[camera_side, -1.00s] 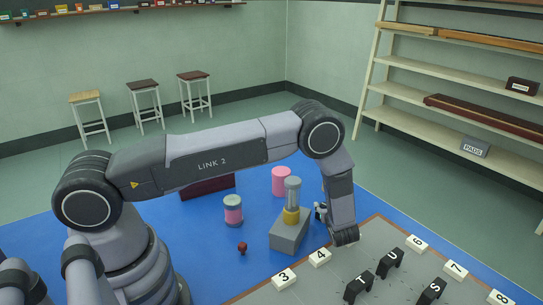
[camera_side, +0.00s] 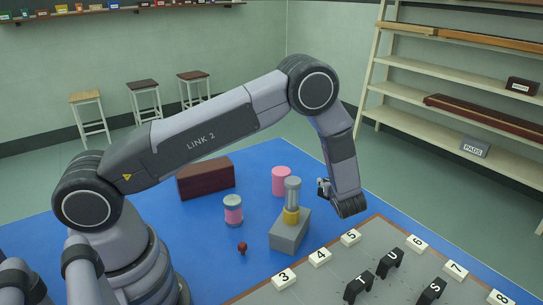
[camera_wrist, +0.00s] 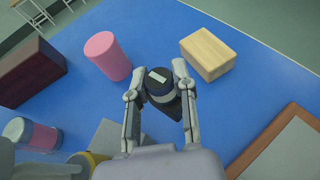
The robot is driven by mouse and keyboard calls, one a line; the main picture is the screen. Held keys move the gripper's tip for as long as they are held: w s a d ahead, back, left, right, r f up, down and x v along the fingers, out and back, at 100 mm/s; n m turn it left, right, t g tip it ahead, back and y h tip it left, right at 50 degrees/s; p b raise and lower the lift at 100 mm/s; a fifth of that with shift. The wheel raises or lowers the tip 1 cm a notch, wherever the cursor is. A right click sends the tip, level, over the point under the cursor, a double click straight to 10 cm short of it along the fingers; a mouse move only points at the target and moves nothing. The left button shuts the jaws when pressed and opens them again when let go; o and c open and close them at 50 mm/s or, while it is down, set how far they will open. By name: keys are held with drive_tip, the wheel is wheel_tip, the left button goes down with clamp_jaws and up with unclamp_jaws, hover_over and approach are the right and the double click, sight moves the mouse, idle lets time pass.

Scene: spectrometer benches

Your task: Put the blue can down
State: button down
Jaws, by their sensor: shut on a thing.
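In the wrist view, my gripper (camera_wrist: 158,78) is shut on a dark, navy-looking can (camera_wrist: 161,88) with a small pale label on its top. A dark shape, perhaps a shadow, shows beside it over the blue mat (camera_wrist: 225,110). In the side view, my gripper (camera_side: 323,188) is up at the far side of the grey block, above the mat. The can is mostly hidden there behind my wrist, and the gap below it is hard to judge.
A pink cylinder (camera_wrist: 108,56) and a wooden block (camera_wrist: 208,53) flank the can. A lamp-like fixture on a grey block (camera_side: 289,232), a pink jar (camera_side: 233,211), a small red object (camera_side: 242,248) and a dark red box (camera_side: 206,178) share the mat. A grey numbered board (camera_side: 320,285) lies in front.

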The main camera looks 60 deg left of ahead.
drive_tip(key=s+a+r+n+g+y, duration=0.1)
drive_tip(key=s+a+r+n+g, duration=0.1)
drive_tip(key=a, duration=0.7)
drive_tip(key=s+a+r+n+g, duration=0.1)
drive_tip(key=s+a+n+g, duration=0.15)
drive_tip(key=a, duration=0.65)
drive_tip(key=s+a+r+n+g+y, duration=0.1)
drive_tip(key=s+a+r+n+g, duration=0.15)
drive_tip(key=a, duration=0.65)
drive_tip(key=shift+m, duration=0.4)
drive_tip(key=w+a+f, duration=0.2)
drive_tip(key=w+f, duration=0.1)
drive_tip(key=w+a+f, duration=0.2)
drive_tip(key=w+f, duration=0.1)
drive_tip(key=w+a+f, duration=0.2)
drive_tip(key=w+f, duration=0.1)
drive_tip(key=w, duration=0.1)
drive_tip(key=shift+a+f, duration=0.15)
drive_tip(key=shift+f, duration=0.05)
drive_tip(key=shift+w+a+f, duration=0.35)
drive_tip(key=shift+w+f, duration=0.1)
drive_tip(key=shift+f, duration=1.75)
